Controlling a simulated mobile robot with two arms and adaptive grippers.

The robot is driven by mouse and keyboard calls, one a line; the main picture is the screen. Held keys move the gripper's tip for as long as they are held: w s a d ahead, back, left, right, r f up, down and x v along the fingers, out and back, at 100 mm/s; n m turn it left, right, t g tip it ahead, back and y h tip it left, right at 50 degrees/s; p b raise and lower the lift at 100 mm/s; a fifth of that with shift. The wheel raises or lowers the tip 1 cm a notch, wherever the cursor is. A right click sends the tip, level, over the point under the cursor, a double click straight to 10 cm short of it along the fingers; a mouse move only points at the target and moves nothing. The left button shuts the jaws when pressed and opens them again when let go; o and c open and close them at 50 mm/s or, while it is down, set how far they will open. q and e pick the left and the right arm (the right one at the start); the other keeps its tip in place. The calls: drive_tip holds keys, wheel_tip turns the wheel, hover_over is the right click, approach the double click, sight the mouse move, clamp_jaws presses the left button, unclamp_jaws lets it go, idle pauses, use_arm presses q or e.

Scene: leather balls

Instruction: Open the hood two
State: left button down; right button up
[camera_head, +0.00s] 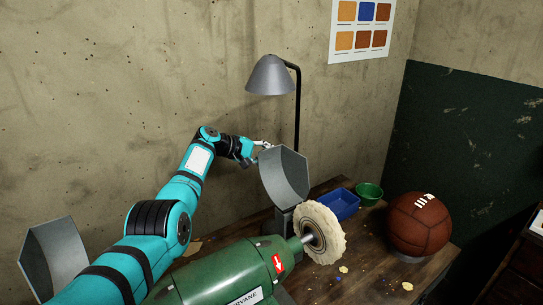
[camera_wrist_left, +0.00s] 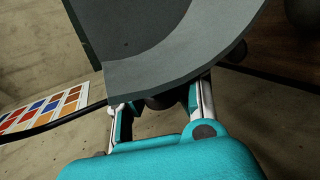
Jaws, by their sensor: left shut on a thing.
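Two grey metal hoods belong to the green buffing machine (camera_head: 225,275). One hood (camera_head: 284,178) stands behind the white buffing wheel (camera_head: 325,233) on the right. The other hood (camera_head: 52,255) is at the lower left, partly covered by my arm. My left gripper (camera_head: 263,146) is at the upper back edge of the right hood. In the left wrist view the fingers (camera_wrist_left: 160,112) are shut on the edge of this grey hood (camera_wrist_left: 165,55), which fills the top of the picture. The exact contact is partly hidden behind the hood. My right gripper is not in view.
A lamp (camera_head: 270,75) on a black post stands behind the right hood. A blue tray (camera_head: 338,204), a green bowl (camera_head: 369,194) and a brown leather ball (camera_head: 419,222) are on the wooden bench (camera_head: 375,265). The wall is close behind my arm.

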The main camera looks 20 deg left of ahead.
use_arm(q)
drive_tip(key=shift+a+f, duration=0.15)
drive_tip(key=shift+a, duration=0.3)
drive_tip(key=c, duration=1.7)
unclamp_jaws()
drive_tip(key=shift+s+a, duration=0.1)
drive_tip(key=shift+c, duration=0.2)
drive_tip(key=o, duration=0.7)
drive_tip(key=shift+s+a+r, duration=0.3)
drive_tip(key=shift+s+a, duration=0.15)
drive_tip(key=shift+o, duration=0.2)
drive_tip(key=shift+w+d, duration=0.25)
drive_tip(key=shift+d, duration=0.15)
drive_tip(key=v, duration=1.2)
drive_tip(key=shift+s+a+f, duration=0.1)
